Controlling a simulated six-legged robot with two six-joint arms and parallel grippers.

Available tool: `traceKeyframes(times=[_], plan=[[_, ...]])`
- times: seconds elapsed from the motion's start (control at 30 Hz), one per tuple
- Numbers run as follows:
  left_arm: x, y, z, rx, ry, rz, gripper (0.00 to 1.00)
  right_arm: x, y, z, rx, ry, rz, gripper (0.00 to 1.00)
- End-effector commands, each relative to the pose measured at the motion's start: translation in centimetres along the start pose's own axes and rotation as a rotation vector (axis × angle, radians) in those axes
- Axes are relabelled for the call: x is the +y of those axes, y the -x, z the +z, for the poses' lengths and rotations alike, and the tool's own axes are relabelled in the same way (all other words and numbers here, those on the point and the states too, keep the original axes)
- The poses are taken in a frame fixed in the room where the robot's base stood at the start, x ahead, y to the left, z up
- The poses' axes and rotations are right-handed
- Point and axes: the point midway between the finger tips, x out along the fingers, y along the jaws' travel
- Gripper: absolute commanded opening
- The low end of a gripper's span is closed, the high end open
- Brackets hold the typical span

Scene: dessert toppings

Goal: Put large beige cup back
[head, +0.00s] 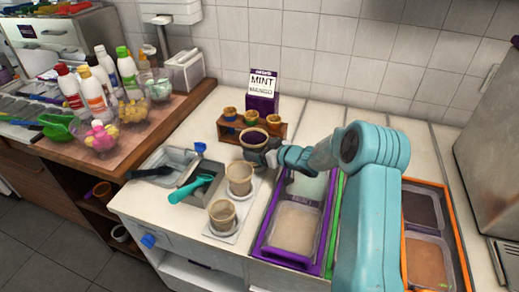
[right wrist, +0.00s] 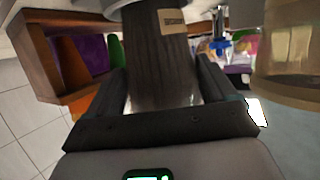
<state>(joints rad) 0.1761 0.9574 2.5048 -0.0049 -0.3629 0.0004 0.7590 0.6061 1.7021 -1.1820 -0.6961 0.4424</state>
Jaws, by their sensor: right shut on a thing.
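My right gripper (head: 263,155) is shut on a cup (head: 254,133) with a pale beige rim and a dark inside. The cup is roughly upright, just in front of the wooden rack. In the right wrist view its dark brown, ribbed side (right wrist: 160,62), with a tan label, stands between the gripper's two black fingers (right wrist: 163,95). I cannot tell whether its base touches anything. Two other beige cups, a rear one (head: 239,179) and a front one (head: 222,213), stand on pale holders left of the purple tray. My left gripper is not in view.
A small wooden rack (head: 276,130) with small topping jars stands behind the held cup, before a purple mint sign (head: 262,100). A metal bin with a teal scoop (head: 193,189) is at left. A purple-framed tray (head: 258,251) lies to the right. Bottles stand far left.

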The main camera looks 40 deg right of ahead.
Motion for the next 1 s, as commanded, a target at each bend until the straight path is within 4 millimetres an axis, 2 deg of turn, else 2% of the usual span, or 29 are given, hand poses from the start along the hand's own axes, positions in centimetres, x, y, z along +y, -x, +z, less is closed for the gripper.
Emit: traceKeyframes(times=[0.07,0.1,0.13,0.17,0.47,0.57,0.8,1.0], plan=[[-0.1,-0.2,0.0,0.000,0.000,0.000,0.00,0.0,-0.1,0.1,0.002,0.000,0.000,0.39],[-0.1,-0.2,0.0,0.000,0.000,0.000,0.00,0.0,-0.1,0.3,-0.001,0.000,-0.001,0.88],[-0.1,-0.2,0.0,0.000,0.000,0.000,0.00,0.0,-0.1,0.2,-0.001,0.000,-0.001,0.97],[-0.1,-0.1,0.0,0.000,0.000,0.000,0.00,0.0,-0.1,0.2,-0.001,0.000,-0.001,1.00],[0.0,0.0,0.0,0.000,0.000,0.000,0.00,0.0,0.4,0.0,-0.001,0.000,0.000,1.00],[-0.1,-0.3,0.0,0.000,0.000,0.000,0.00,0.1,1.9,0.1,-0.002,0.000,0.001,1.00],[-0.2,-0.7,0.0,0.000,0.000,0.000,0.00,0.1,7.6,0.0,-0.002,0.001,0.004,1.00],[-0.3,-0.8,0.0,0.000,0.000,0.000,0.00,0.1,10.9,0.0,-0.001,0.000,0.001,1.00]])
